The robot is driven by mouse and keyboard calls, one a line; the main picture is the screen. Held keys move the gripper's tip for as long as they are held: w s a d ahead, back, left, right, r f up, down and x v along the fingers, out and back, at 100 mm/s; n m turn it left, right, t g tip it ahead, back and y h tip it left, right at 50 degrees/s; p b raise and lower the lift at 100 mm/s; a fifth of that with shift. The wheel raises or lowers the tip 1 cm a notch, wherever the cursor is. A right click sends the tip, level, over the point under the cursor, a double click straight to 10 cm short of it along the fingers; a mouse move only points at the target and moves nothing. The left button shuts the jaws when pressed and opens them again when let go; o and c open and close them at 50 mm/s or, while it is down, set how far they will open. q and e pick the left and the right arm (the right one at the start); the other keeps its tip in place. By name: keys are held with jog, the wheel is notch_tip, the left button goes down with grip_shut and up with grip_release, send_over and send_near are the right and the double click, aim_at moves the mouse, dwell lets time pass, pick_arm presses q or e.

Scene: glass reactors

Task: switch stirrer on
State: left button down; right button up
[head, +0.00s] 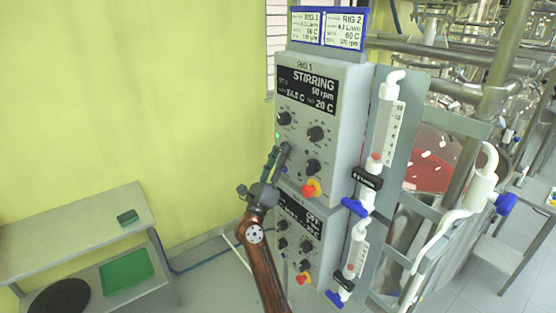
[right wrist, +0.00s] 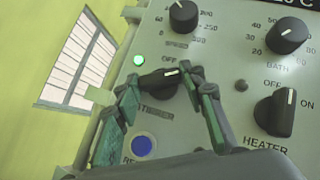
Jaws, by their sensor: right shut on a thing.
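The upper control box (head: 320,110), labelled RIG 1, has a display (head: 306,88) reading STIRRING, 50 rpm, with temperatures below. In the right wrist view, the black stirrer knob (right wrist: 155,86) sits under an OFF label, with a green lamp (right wrist: 139,60) lit beside it. The knob's white mark is at its right end. My right gripper (right wrist: 164,80) has one finger on either side of the knob and is shut on it. In the head view my right gripper (head: 279,158) reaches the box's left side and partly hides the knob. My left gripper is not in view.
The heater knob (right wrist: 284,112) and a blue button (right wrist: 141,147) are close to the fingers. A red-and-yellow emergency stop (head: 311,188) sits lower right. A second control box (head: 295,240) is below. White piping (head: 383,130) stands right; a grey bench (head: 75,232) stands left.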

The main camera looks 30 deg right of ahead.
jog(key=shift+f, duration=0.1)
dwell(0.3)
jog(key=o, duration=1.2)
jog(key=shift+c, duration=0.2)
jog(key=v, duration=1.2)
